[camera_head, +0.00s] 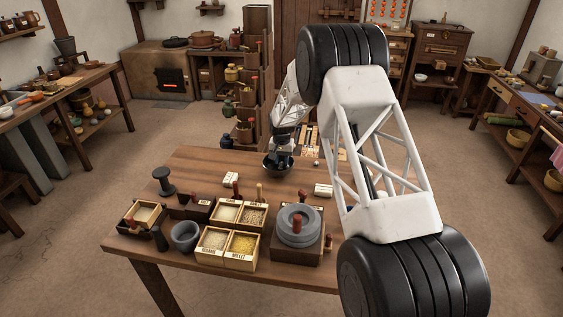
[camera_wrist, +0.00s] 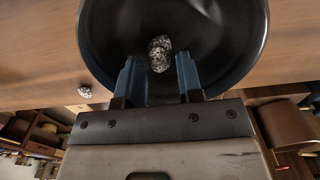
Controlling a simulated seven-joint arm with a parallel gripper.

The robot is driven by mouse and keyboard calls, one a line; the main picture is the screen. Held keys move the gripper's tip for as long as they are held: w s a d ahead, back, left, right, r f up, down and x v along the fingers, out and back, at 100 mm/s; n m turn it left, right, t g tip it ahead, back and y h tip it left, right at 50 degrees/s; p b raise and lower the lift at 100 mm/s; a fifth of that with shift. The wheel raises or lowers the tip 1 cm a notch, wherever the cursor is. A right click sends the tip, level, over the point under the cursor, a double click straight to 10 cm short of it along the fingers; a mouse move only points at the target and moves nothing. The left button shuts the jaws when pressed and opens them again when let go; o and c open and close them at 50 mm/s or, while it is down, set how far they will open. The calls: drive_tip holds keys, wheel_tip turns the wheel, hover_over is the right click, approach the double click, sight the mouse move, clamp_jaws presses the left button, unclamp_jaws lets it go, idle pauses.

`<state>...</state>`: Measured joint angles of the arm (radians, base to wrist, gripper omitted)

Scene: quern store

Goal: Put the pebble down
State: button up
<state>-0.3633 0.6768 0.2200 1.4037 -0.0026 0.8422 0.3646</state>
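A dark round bowl (camera_wrist: 232,45) fills the upper part of the wrist view. It also shows on the far part of the table in the head view (camera_head: 277,173). Speckled black-and-white stone (camera_wrist: 159,47) lies in the bowl; it looks like two pebbles touching or overlapping. My gripper (camera_wrist: 159,60) points down into the bowl, also seen over it in the head view (camera_head: 281,154). Its two blue-grey fingers are apart, with a visible gap on each side of the stone. Another speckled pebble (camera_wrist: 84,91) lies on the table outside the bowl, also in the head view (camera_head: 316,164).
The wooden table (camera_head: 205,165) holds a round grey quern (camera_head: 299,240), grain boxes (camera_head: 241,249), a grey mortar (camera_head: 185,237), a dark spool-shaped stand (camera_head: 164,181) and white blocks (camera_head: 322,190). A stepped shelf (camera_head: 257,60) with jars stands behind. The table's far left is clear.

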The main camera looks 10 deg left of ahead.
wheel_tip(320, 180, up, 12)
drive_tip(key=shift+f, duration=0.25)
idle(0.3)
idle(0.3)
idle(0.5)
drive_tip(key=s+d+r+t, duration=0.1)
drive_tip(key=s+d+r, duration=2.25)
drive_tip(key=s, duration=0.35)
drive_tip(key=s+d+r, duration=0.1)
drive_tip(key=s+d, duration=0.2)
drive_tip(key=s, duration=0.4)
drive_tip(key=s+d+r+t, duration=0.1)
drive_tip(key=s+d, duration=0.2)
drive_tip(key=s, duration=0.3)
drive_tip(key=s+d+r, duration=0.1)
drive_tip(key=s+d, duration=0.1)
drive_tip(key=s, duration=0.5)
drive_tip(key=s+d+f, duration=0.2)
drive_tip(key=s, duration=0.6)
drive_tip(key=s+d+f, duration=0.2)
drive_tip(key=s, duration=0.7)
drive_tip(key=shift+s+d+f+t, duration=0.15)
drive_tip(key=shift+d+f+t, duration=0.05)
drive_tip(key=shift+d+t, duration=0.1)
